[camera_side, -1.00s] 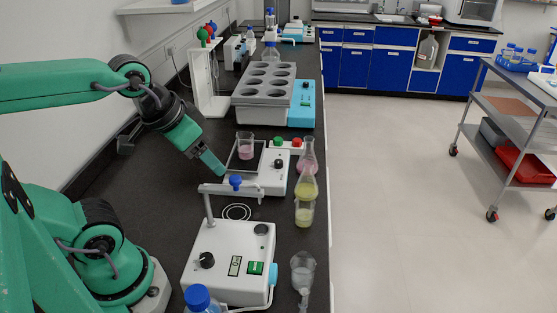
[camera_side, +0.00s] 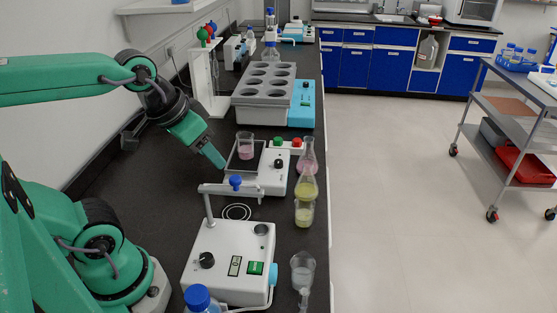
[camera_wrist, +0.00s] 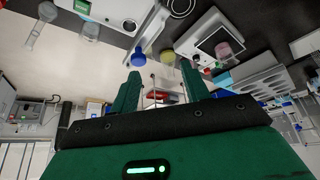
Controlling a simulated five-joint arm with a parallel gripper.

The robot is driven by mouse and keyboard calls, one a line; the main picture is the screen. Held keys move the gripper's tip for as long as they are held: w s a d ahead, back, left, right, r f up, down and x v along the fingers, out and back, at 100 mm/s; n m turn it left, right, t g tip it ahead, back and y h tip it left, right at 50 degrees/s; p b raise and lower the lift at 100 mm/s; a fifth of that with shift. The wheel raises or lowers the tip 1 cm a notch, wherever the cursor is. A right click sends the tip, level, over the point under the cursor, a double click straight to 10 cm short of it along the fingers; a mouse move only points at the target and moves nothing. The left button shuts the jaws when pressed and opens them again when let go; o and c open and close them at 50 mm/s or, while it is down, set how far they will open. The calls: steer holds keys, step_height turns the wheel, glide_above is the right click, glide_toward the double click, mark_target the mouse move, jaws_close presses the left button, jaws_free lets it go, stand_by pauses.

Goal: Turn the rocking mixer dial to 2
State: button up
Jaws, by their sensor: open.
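The rocking mixer (camera_side: 270,183) is a white unit with a dark top plate, beside and right of my gripper in the side view. Its black dial (camera_side: 279,163) is on the right part of the top; its setting is too small to read. A beaker of pink liquid (camera_side: 245,149) stands on the plate. My gripper (camera_side: 219,161) hangs tilted down above the bench, left of the mixer and apart from the dial. In the wrist view, my two green fingers (camera_wrist: 162,84) are spread with nothing held between them. The mixer (camera_wrist: 190,42) shows upper right there, upside down.
A white stirrer unit (camera_side: 232,240) with a rod and blue knob stands in front. Flasks with yellow liquid (camera_side: 306,190) stand near the bench's right edge. A grey bath with several holes (camera_side: 265,116) and a pipette stand (camera_side: 208,104) are behind. Bare bench lies left of the mixer.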

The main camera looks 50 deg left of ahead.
steer(key=w+a+r+n+g, duration=0.2)
steer(key=w+n, duration=0.2)
steer(key=w, duration=0.4)
steer(key=n+g, duration=0.4)
steer(key=n, duration=0.7)
glide_above(279, 161)
step_height(279, 161, down, 14)
steer(key=shift+d+r, duration=0.15)
steer(key=shift+w+f, duration=0.25)
steer(key=shift+f, duration=0.1)
steer(key=shift+f, duration=0.1)
steer(key=shift+s+a+f, duration=0.1)
steer(key=shift+f, duration=1.8)
steer(key=shift+s+a+f, duration=0.1)
steer(key=shift+f, duration=1.8)
steer(key=shift+c, duration=0.5)
